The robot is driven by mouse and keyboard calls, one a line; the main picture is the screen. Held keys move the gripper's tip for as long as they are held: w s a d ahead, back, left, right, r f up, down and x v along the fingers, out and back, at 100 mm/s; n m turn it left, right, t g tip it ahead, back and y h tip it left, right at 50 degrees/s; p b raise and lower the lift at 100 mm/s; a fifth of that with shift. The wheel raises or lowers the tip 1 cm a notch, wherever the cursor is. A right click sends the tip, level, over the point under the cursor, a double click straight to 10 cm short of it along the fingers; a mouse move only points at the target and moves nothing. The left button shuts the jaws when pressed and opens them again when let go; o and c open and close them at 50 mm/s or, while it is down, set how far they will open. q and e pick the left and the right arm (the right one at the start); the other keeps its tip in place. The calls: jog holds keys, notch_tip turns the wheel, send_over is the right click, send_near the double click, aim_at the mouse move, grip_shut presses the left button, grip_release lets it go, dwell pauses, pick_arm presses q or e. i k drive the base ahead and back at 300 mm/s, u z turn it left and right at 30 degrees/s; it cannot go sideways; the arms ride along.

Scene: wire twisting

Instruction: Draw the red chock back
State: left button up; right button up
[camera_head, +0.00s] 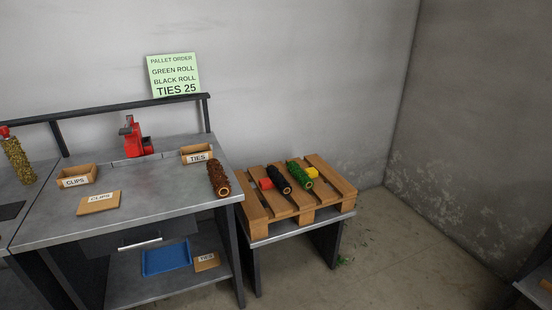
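The red chock (266,183) is a small red block on the left part of the wooden pallet (334,181). It lies beside the left side of the black roll (280,180), close to it or touching; I cannot tell which. Neither of my grippers is in view.
The pallet stands on a low dark-legged stand. The grey bench (150,205) holds a brown roll (219,178) near its right edge, a TIES box (197,153), a CLIPS box (76,176) and a red tool (135,138). A green order sign (173,75) hangs above.

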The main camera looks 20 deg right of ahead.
aim_at(264, 184)
jog(key=k, duration=0.6)
jog(key=z, duration=0.95)
jog(key=i, duration=1.8)
jog(key=u, duration=1.05)
jog(key=i, duration=0.35)
jog(key=u, duration=0.35)
